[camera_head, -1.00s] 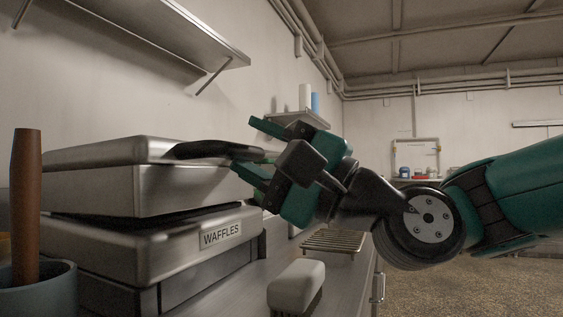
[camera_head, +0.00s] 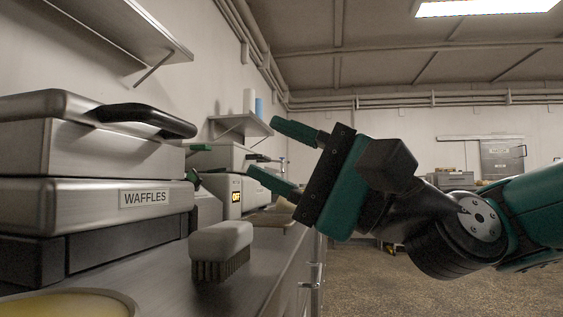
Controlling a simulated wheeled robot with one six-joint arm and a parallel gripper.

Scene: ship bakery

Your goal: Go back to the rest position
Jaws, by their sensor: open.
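My gripper (camera_head: 262,150) is open and empty, with its two green fingers pointing left. It hangs in the air at the right of the counter, above its edge. The waffle maker (camera_head: 85,205) stands at the left with its lid down and a "WAFFLES" label on its front. Its black handle (camera_head: 150,119) is clear of my gripper, with a gap between them.
A brush with a pale block (camera_head: 221,240) stands on the steel counter (camera_head: 180,292). A pale yellow round thing (camera_head: 70,305) shows at the bottom left. A machine with a lit display (camera_head: 236,192) stands farther back. The floor (camera_head: 400,280) at right looks open.

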